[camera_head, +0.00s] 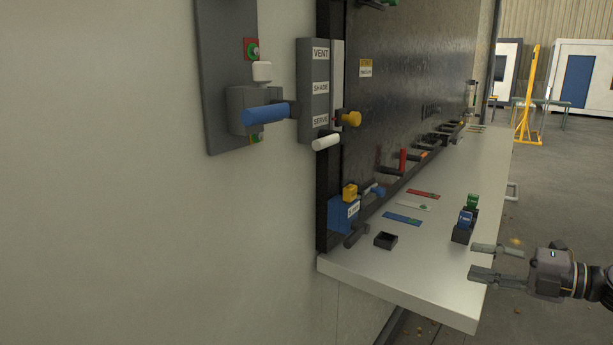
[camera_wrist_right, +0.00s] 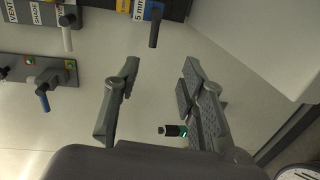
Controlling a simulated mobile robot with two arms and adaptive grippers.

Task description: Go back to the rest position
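My right gripper (camera_head: 472,260) is at the lower right in the head view, beside the front edge of the pale counter (camera_head: 420,265). Its two fingers are spread apart, with nothing visible between their tips. In the right wrist view the fingers of my right gripper (camera_wrist_right: 159,68) are also apart. A small dark piece with a green spot (camera_wrist_right: 173,130) shows low between them in that view; I cannot tell how far away it is. My left gripper is in neither view.
A wall panel with a blue handle (camera_head: 265,114) and a lever box marked VENT, SHADE, SERVE (camera_head: 314,88) are at the left. A blue block (camera_head: 343,214), a small black tray (camera_head: 386,240) and coloured strips lie on the counter. Open floor is at the right.

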